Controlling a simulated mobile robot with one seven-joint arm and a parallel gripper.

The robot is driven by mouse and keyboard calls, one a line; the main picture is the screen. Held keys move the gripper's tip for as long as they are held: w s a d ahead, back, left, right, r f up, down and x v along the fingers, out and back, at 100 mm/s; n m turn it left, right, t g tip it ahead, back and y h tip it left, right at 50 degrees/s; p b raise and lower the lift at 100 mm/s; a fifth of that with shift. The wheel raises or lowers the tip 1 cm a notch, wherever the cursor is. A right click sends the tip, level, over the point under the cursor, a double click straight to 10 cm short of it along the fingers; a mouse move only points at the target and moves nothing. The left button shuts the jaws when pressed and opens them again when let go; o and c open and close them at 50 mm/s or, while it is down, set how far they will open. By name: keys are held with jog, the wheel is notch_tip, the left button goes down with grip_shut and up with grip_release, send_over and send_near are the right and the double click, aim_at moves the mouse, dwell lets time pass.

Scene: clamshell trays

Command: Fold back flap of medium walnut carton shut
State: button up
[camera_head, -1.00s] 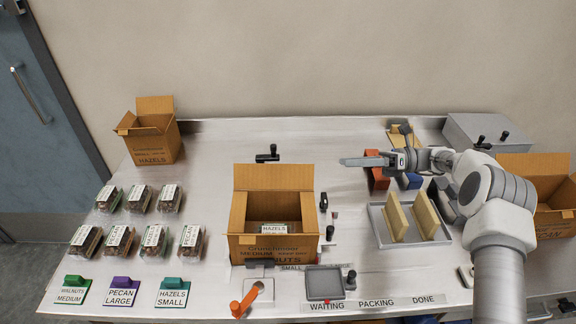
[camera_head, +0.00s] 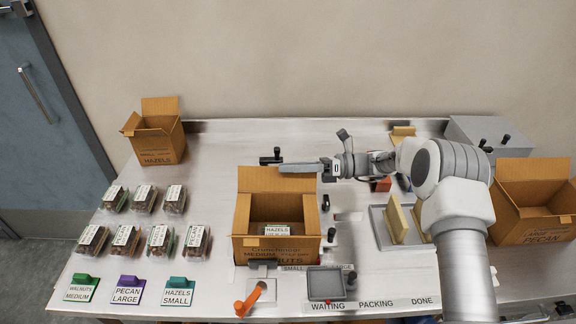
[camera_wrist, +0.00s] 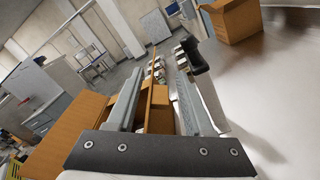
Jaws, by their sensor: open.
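The medium walnut carton (camera_head: 276,251) stands at the middle of the bench with a clamshell tray (camera_head: 277,229) inside it.
A small hazels carton (camera_head: 157,146) stands at the back left and a pecan carton (camera_head: 540,238) at the right. Several filled clamshells (camera_head: 123,238) lie at left. A black-handled fixture (camera_head: 270,157) is behind the walnut carton. A metal tray with wooden dividers (camera_head: 388,238) is on its right.

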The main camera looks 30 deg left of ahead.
jog(key=shift+s+a, duration=0.15)
jog(key=shift+a, duration=0.15)
grip_shut()
